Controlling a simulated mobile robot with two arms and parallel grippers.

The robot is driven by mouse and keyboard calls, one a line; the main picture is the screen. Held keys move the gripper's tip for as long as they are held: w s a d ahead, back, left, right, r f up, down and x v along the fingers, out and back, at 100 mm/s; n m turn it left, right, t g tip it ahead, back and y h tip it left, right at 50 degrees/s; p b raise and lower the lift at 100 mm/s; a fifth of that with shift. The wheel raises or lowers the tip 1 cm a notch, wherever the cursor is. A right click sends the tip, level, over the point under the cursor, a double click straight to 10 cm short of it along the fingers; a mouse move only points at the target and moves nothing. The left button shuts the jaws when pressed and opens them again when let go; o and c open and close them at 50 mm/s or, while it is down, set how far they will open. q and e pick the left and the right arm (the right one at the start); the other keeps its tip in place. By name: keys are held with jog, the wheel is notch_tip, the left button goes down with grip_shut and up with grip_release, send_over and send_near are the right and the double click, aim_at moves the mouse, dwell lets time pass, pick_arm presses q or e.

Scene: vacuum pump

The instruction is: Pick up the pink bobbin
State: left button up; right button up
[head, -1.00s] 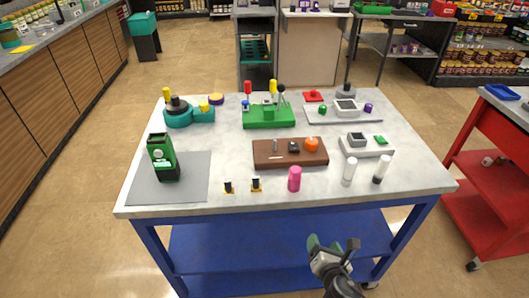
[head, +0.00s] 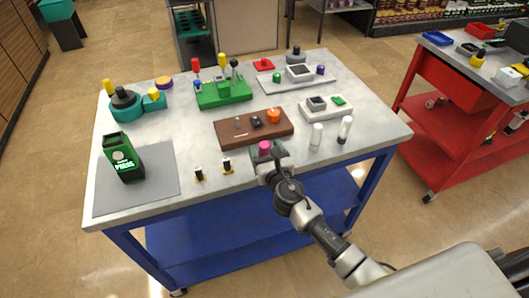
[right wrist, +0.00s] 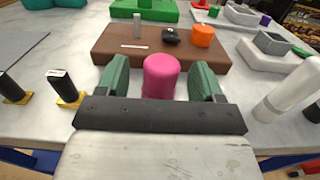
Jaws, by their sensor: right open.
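The pink bobbin (head: 264,148) stands upright near the front edge of the table (head: 190,152), just in front of the brown block. In the right wrist view the bobbin (right wrist: 160,77) is between the two green fingers of my right gripper (right wrist: 160,85), with a visible gap on each side. My right gripper (head: 268,158) is open, and in the head view it hides the lower part of the bobbin. My left gripper is not in view.
The brown block (head: 228,137) with an orange knob is just behind the bobbin. White-capped cylinders (head: 316,136) stand to the right, and small black pieces on yellow bases (head: 227,166) to the left. A green box (head: 122,158) stands on a grey mat (head: 158,180). A red cart (head: 430,85) is at right.

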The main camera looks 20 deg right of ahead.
jog(key=w, duration=0.2)
jog(key=shift+w+f, duration=0.1)
jog(key=shift+w, duration=0.2)
jog(key=shift+s, duration=0.1)
jog(key=shift+c, duration=1)
jog(key=c, duration=0.8)
